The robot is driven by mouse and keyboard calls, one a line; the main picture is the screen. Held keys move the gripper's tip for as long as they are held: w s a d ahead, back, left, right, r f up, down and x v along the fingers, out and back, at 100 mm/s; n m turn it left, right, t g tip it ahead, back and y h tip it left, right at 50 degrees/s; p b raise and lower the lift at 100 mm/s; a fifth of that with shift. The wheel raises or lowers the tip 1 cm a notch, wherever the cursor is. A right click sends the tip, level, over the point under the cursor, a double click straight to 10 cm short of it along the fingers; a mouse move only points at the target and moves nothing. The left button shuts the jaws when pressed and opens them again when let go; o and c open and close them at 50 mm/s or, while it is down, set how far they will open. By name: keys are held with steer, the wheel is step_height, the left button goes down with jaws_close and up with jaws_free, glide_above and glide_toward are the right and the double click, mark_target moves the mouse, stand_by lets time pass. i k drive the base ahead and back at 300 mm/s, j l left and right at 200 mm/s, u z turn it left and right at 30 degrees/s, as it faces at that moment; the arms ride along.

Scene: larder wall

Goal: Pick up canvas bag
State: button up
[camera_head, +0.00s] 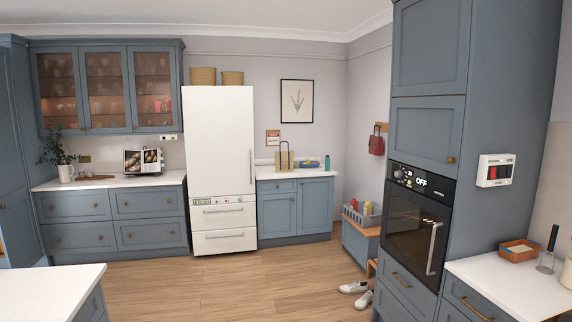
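A tan bag with a tall dark handle loop, which looks like the canvas bag (283,162), stands upright on the white counter (268,174) right of the fridge. It is small and far off in this view. A red bag (376,145) hangs from a wall hook further right; its material cannot be made out. My gripper is not in view.
A blue bowl (307,163) and a green bottle (327,162) stand right of the tan bag. The white fridge (219,145) is on its left. White shoes (354,287) lie on the floor. A counter corner (55,285) juts in front left. The middle floor (230,285) is clear.

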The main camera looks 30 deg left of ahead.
mark_target(284, 160)
steer(key=i+j+u, duration=0.85)
steer(key=i+u, duration=0.4)
steer(key=i, duration=2.25)
steer(key=i+z, duration=0.15)
steer(key=i, duration=0.4)
steer(key=i+z, duration=0.15)
steer(key=i, duration=0.4)
steer(key=i+j+z, duration=0.15)
steer(key=i, duration=0.35)
steer(key=i+j+z, duration=0.1)
steer(key=i, duration=2.6)
